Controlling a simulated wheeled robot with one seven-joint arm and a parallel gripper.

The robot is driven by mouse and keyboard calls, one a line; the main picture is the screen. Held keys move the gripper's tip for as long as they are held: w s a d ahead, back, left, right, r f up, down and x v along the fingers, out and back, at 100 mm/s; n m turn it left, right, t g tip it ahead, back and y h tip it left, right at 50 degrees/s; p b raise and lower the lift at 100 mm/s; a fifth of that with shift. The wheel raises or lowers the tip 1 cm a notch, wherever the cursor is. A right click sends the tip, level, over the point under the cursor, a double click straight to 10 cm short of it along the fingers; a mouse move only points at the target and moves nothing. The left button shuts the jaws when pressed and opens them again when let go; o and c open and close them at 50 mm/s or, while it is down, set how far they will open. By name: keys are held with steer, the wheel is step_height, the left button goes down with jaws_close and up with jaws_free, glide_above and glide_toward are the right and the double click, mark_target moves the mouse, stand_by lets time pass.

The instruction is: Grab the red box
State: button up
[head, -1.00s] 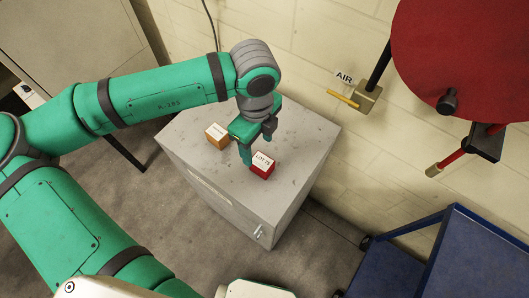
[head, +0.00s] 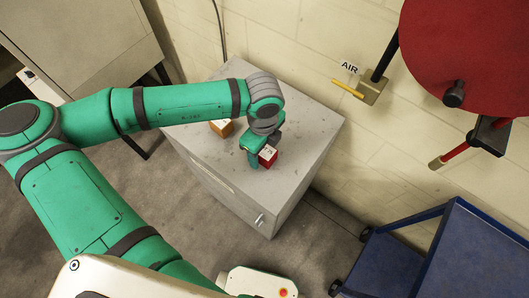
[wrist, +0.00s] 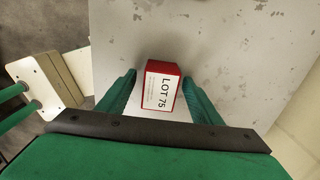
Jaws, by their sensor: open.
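The red box (wrist: 162,88) has a white label reading "LOT 75" on its top. It stands on a grey cabinet top (head: 305,120). In the wrist view it sits between the two green fingers of my gripper (wrist: 160,93), with a gap showing on the left and little or none on the right. My gripper is open. In the head view the red box (head: 268,156) shows at the right side of my gripper (head: 259,156), which partly hides it.
An orange box (head: 222,128) stands on the same cabinet, partly hidden behind my arm. A wall air valve with a yellow handle (head: 348,90) and a red reel (head: 465,45) are at the right. A blue cart (head: 470,250) stands at lower right.

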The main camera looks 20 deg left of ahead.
steer(key=shift+c, duration=0.3)
steer(key=c, duration=1.3)
steer(key=shift+c, duration=0.2)
steer(key=shift+w, duration=0.15)
